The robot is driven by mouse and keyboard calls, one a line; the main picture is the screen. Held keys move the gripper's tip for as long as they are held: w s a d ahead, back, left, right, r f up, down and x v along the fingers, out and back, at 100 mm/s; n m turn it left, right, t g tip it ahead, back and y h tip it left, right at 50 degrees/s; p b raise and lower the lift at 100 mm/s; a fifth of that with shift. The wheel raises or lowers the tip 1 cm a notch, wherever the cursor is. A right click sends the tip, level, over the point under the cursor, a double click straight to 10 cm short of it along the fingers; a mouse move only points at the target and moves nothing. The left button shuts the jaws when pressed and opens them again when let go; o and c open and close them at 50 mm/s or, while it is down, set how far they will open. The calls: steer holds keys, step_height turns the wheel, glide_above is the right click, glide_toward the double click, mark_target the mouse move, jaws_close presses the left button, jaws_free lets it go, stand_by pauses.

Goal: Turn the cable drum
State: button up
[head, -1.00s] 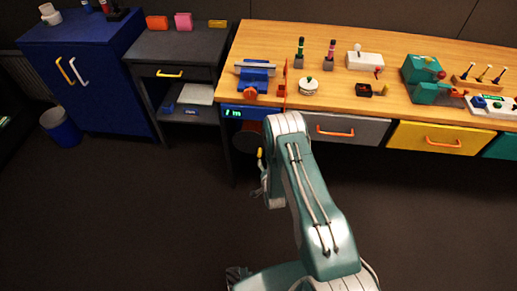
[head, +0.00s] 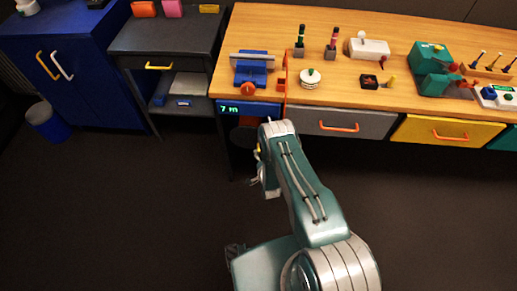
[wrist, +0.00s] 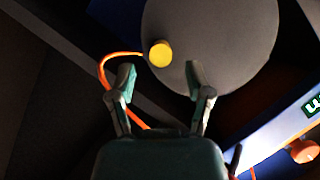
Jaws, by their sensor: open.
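The cable drum (wrist: 215,35) is a grey disc that fills the upper middle of the wrist view. Its round yellow knob (wrist: 160,54) sticks out near the left rim. An orange cable (wrist: 108,62) loops out to the left of the knob. My gripper (wrist: 161,76) is open, with one finger on each side just below the knob; I cannot tell if either touches it. In the head view the drum (head: 245,136) is a dark shape under the bench, partly hidden by my arm. The green display (head: 230,109) above it reads 7 m.
The wooden bench (head: 300,20) holds a blue vise (head: 252,70) and other devices. Grey (head: 345,124) and yellow (head: 445,131) drawers with orange handles line its front. A dark side table (head: 165,45) stands left. The floor in front is clear.

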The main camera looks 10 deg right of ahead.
mark_target(247, 143)
steer(key=shift+x, duration=2.25)
jaws_close()
